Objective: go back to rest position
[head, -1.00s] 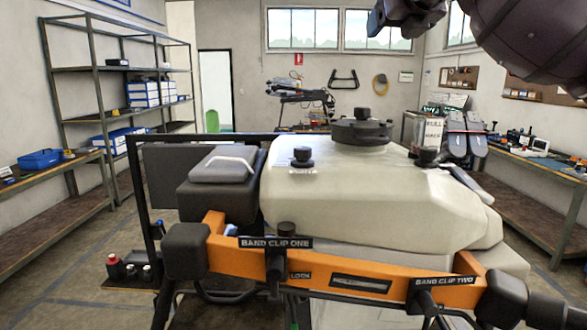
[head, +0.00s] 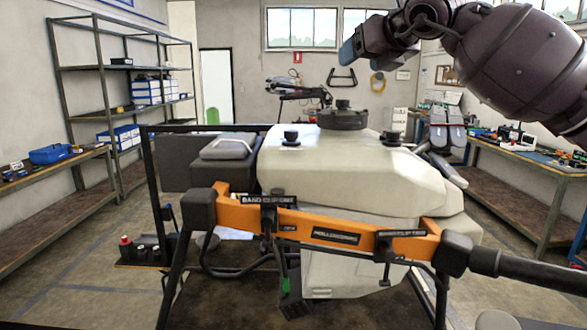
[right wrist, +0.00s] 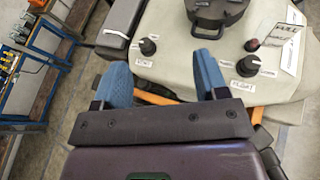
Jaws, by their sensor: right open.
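The spray drone fills the middle of the head view, with a cream tank (head: 350,170), a black round lid (head: 343,117) and an orange front bar (head: 330,232). The bar carries band clip one (head: 268,203) and band clip two (head: 400,236). My right gripper (head: 350,48) is raised above and behind the tank at the upper right. In the right wrist view its two blue fingers (right wrist: 161,75) are wide apart with nothing between them. The tank top and its lid (right wrist: 215,12) show beyond the fingers, apart from them. My left gripper is in neither view.
Metal shelves (head: 125,63) and a workbench (head: 60,175) line the left wall. A right workbench (head: 525,165) holds tools. A dark stand (head: 240,295) is under the drone.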

